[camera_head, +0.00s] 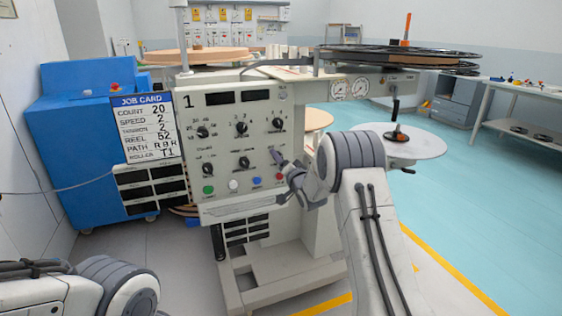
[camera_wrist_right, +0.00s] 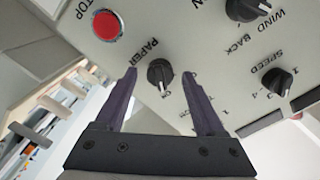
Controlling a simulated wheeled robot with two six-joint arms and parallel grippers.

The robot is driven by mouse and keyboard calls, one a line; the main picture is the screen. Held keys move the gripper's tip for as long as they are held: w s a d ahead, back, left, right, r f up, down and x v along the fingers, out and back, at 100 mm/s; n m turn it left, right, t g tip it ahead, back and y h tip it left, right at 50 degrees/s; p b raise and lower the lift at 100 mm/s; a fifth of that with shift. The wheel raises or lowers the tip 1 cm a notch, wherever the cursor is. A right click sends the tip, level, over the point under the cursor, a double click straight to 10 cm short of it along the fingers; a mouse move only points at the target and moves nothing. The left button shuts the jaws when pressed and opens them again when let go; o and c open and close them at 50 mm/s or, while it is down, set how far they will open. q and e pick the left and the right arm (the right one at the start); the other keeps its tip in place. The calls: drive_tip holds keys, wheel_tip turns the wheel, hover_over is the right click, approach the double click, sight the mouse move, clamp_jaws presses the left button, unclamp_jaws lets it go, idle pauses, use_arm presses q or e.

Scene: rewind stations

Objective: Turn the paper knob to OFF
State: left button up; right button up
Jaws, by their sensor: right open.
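The paper knob (camera_wrist_right: 160,75) is a round black knob on the light grey panel, with the word PAPER beside it in the right wrist view. Its narrow end points down in that view, towards a small mark that seems to read ON. My right gripper (camera_wrist_right: 160,82) is open, its two dark fingers on either side of the knob with gaps between. I cannot tell how deep the fingertips reach. In the head view my right gripper (camera_head: 282,165) is at the right side of the panel (camera_head: 225,155) and hides the knob. My left gripper is out of view.
A red stop button (camera_wrist_right: 106,26) and the wind knob (camera_wrist_right: 246,8) and speed knob (camera_wrist_right: 277,80) are near the fingers. A job card (camera_head: 146,128) hangs left of the panel. A blue cabinet (camera_head: 70,150) stands at left. Floor (camera_head: 470,210) at right is clear.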

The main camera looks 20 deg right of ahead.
drive_tip(key=shift+c, duration=0.3)
clamp_jaws()
drive_tip(key=n+b, duration=0.7)
drive_tip(key=n, duration=0.4)
drive_tip(key=shift+a+n, duration=0.1)
drive_tip(key=shift+n, duration=0.3)
idle(0.5)
drive_tip(key=shift+o, duration=0.3)
unclamp_jaws()
